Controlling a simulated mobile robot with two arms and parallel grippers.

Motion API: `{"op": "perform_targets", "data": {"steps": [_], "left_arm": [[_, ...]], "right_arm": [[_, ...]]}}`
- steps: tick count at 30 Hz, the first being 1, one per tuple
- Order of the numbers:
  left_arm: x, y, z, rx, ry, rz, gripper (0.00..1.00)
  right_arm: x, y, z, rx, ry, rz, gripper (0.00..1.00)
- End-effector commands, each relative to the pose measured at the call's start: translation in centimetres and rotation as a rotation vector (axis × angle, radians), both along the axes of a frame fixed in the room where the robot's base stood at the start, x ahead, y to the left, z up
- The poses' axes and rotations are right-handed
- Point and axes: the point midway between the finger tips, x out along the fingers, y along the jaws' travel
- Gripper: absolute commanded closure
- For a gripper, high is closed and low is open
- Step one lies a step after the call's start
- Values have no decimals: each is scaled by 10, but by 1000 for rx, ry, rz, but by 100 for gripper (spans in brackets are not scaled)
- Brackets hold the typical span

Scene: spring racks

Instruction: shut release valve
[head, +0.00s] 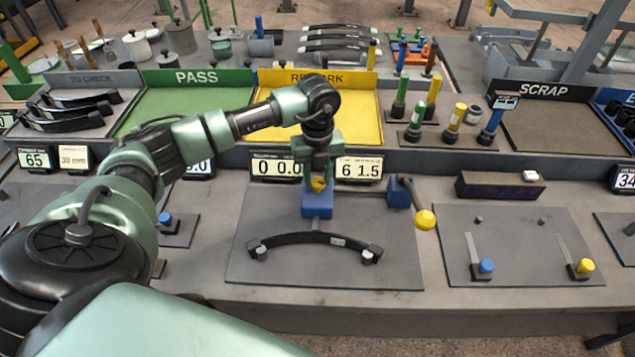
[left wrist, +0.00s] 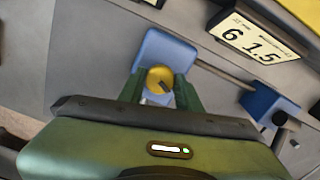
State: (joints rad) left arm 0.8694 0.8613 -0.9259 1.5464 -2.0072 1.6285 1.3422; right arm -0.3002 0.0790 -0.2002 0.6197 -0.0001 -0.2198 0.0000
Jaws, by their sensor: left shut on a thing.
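The release valve is a small yellow knob (head: 318,184) with a dark slot, on a blue block (head: 317,209) at the middle of the bench. The knob shows more clearly in the left wrist view (left wrist: 159,78). My left gripper (head: 319,174) reaches down over the block. Its two green fingers are shut on the knob, one on each side. The slot on the knob runs slantwise in the left wrist view. My right gripper is not in view.
A dark leaf spring (head: 315,239) lies on the grey plate in front of the block. A lever with a yellow ball (head: 425,220) stands to the right. Two displays (head: 358,169) stand behind. Green PASS (head: 190,104) and yellow REWORK (head: 350,115) areas lie farther back.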

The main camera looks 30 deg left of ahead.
Motion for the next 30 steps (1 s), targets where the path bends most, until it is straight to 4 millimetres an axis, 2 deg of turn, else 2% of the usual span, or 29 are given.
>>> {"op": "perform_targets", "data": {"steps": [1,15,30], "left_arm": [[0,0,-4,1,-2,-46,100],[0,0,-4,1,-1,-492,100],[0,0,-2,1,-1,-906,100]], "right_arm": [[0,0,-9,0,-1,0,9],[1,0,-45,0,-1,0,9],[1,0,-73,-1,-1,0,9]]}}
